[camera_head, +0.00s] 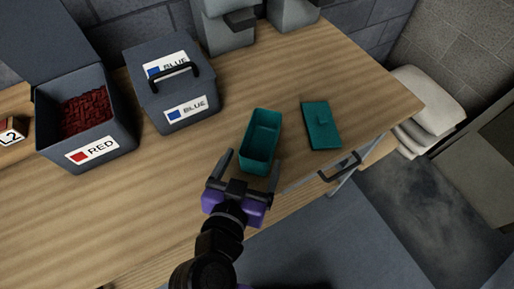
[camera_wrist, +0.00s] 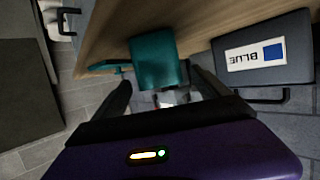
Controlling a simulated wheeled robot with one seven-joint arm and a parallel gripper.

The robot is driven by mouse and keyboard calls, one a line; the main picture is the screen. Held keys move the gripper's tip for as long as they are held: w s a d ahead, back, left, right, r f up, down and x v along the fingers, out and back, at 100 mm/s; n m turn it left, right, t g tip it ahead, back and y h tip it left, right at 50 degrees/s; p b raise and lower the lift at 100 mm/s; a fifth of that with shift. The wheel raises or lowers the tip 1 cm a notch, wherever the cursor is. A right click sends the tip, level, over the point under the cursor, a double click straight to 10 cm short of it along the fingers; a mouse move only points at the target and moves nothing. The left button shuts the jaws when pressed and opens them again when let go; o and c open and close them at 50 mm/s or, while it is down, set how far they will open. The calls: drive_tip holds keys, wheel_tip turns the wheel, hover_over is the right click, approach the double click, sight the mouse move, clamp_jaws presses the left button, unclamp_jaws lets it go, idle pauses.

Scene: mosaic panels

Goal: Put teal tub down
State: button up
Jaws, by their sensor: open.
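The teal tub (camera_head: 261,134) stands upright and open on the wooden table near its front edge; its inside looks empty. My gripper (camera_head: 250,165) is at the near end of the tub, fingers spread, one to each side, with gaps showing. In the wrist view the tub (camera_wrist: 153,60) lies just beyond the open fingers (camera_wrist: 161,86). The teal lid (camera_head: 321,125) lies flat on the table to the right of the tub, with a small knob on it. Whether a finger touches the tub is hard to tell.
A lidded grey BLUE box (camera_head: 176,92) with a black handle stands left of the tub. An open grey RED box (camera_head: 98,140) holds red pieces farther left. A black drawer handle (camera_head: 340,168) is at the table front. Table (camera_head: 385,100) right of the lid is clear.

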drive_tip(key=shift+v, duration=1.95)
